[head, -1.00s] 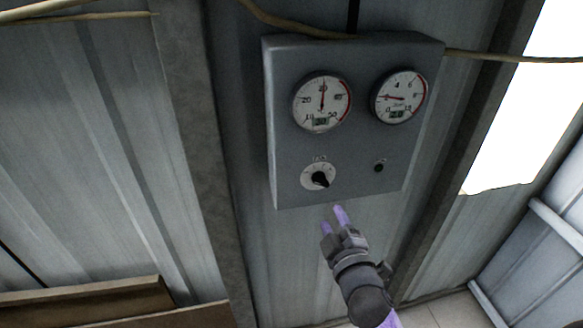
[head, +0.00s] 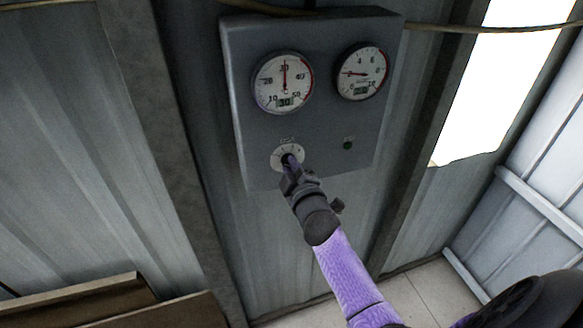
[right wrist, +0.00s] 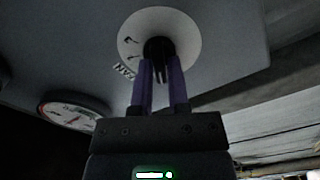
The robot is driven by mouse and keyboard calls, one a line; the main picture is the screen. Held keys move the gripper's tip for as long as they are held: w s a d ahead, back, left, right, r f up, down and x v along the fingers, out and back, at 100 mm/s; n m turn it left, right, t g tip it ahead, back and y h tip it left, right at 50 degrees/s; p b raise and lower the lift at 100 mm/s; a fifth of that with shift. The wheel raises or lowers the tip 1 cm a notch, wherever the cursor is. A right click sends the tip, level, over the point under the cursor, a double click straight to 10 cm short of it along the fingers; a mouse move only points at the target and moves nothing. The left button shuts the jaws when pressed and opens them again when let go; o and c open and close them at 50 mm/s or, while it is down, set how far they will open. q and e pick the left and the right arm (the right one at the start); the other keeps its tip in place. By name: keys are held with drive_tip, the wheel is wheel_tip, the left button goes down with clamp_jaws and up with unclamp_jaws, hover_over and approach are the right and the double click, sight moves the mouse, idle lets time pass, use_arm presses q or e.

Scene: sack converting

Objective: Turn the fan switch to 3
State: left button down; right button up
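The fan switch (head: 287,157) is a dark knob on a round white dial, low on the left of a grey wall box (head: 322,130). My right gripper (head: 291,172) is at the switch and hides part of it in the head view. In the right wrist view, the black knob (right wrist: 158,48) lies between the tips of the two purple fingers (right wrist: 160,75). The fingers stand apart, with a narrow gap beside the knob's ridge. The knob's pointer and setting cannot be read. My left gripper is not in view.
Two round gauges, a left one (head: 283,84) and a right one (head: 361,72), sit above the switch. A small dark green round part (head: 348,145) is to its right. A cable (head: 470,29) runs along the wall. Brown boards (head: 75,302) are at lower left.

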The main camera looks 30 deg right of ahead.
clamp_jaws()
drive_tip(key=shift+m, duration=0.3)
drive_tip(key=m+p, duration=0.1)
drive_tip(key=m, duration=1.4)
drive_tip(key=m+p, duration=0.1)
drive_tip(key=m, duration=0.7)
drive_tip(key=shift+s+d+f+p, duration=0.1)
drive_tip(key=shift+d+p, duration=0.2)
drive_tip(key=shift+m, duration=0.3)
drive_tip(key=shift+o, duration=2.4)
unclamp_jaws()
